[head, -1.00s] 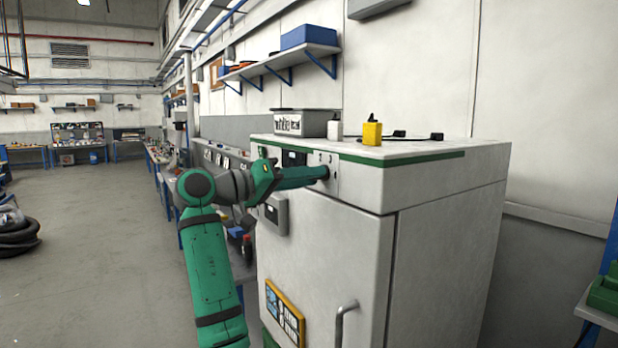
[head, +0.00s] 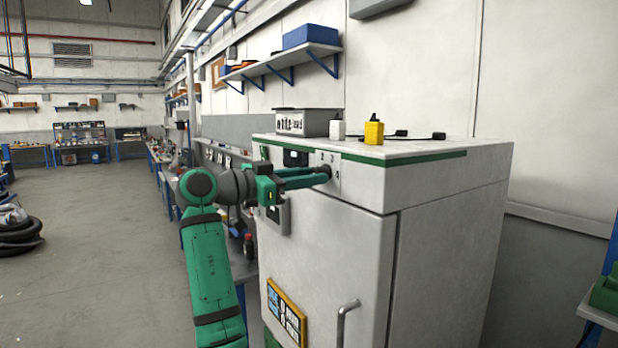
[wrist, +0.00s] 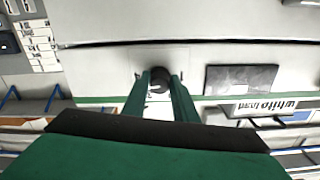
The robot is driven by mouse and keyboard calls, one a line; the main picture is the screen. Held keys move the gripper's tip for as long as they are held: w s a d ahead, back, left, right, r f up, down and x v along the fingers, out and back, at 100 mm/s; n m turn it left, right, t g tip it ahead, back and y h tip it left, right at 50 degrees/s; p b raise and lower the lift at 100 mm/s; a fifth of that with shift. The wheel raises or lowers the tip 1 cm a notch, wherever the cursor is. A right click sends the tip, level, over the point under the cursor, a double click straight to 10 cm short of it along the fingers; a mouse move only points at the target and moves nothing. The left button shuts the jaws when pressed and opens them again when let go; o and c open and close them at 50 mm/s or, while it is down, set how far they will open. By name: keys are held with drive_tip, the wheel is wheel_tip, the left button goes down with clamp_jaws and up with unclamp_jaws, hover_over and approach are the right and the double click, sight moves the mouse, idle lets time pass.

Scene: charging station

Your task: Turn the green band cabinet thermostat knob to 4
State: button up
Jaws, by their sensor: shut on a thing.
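The cabinet (head: 330,240) is pale grey with a green band (head: 400,160) along its top edge. Its dark round thermostat knob (wrist: 159,82) sits on a white dial plate (head: 331,158) at the upper front. In the wrist view the two fingertips (wrist: 160,78) lie on either side of the knob. The knob's pointer is hidden, so its setting cannot be read.
A dark display (head: 295,157) is left of the dial. A grey bin (head: 302,123), a white bottle (head: 337,129) and a yellow one (head: 374,133) stand on the cabinet top. A door handle (head: 343,322) sticks out below. Floor at left is open.

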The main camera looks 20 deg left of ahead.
drive_tip(key=shift+a+m, duration=0.15)
drive_tip(key=shift+m, duration=0.45)
drive_tip(key=o, duration=1)
drive_tip(key=shift+o, duration=0.2)
drive_tip(key=v, duration=1)
drive_tip(key=shift+s, duration=0.35)
drive_tip(key=shift+a, duration=0.15)
